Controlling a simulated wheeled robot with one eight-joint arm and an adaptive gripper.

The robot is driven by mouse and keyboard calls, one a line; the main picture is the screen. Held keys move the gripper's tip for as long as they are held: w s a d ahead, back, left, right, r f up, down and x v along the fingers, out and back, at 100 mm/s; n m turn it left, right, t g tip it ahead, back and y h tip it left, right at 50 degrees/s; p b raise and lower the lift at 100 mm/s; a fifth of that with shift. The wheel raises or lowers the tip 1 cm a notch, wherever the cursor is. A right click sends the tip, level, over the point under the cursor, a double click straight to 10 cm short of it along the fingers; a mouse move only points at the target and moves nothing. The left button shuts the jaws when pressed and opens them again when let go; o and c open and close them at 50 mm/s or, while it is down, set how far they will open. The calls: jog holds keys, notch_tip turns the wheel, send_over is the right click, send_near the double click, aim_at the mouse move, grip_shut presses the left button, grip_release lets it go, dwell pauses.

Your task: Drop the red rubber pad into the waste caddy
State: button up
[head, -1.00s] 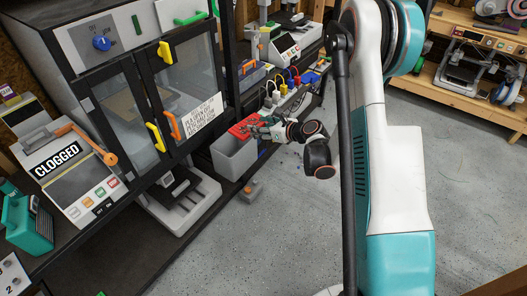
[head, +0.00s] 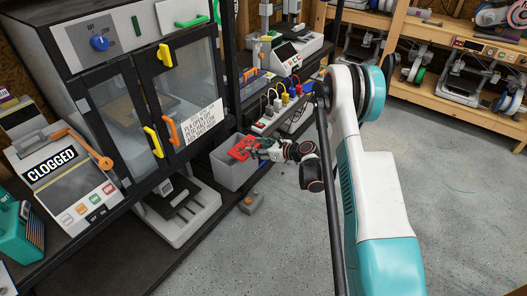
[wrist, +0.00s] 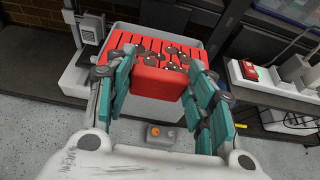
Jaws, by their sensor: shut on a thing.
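The red slotted pad (head: 243,147) is in my gripper (head: 262,150), over the top of the waste caddy (head: 226,174), an open light-grey bin at the end of the lower shelf. In the wrist view the pad (wrist: 147,81) lies between the teal fingers of my gripper (wrist: 160,72), which press in from both sides. Several round metallic bits show on the pad. The caddy (wrist: 150,108) shows below and behind it, and the pad hides most of its opening. I cannot tell whether the pad touches the rim.
A power strip (head: 277,113) with coloured plugs sits just beyond the caddy. A small grey box (head: 251,203) with an orange button lies on the floor in front. A glass-doored cabinet (head: 130,90) stands to the left. The floor on the right is clear.

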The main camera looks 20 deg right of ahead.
aim_at(244, 145)
jog(key=shift+w+a, duration=0.75)
jog(key=shift+w, duration=0.3)
jog(key=shift+w+a, duration=0.8)
jog(key=shift+w, duration=0.3)
jog(key=shift+w+a, duration=0.75)
jog(key=shift+w, duration=0.3)
jog(key=o, duration=1.2)
jog(key=v, duration=1.2)
jog(key=shift+r, duration=0.1)
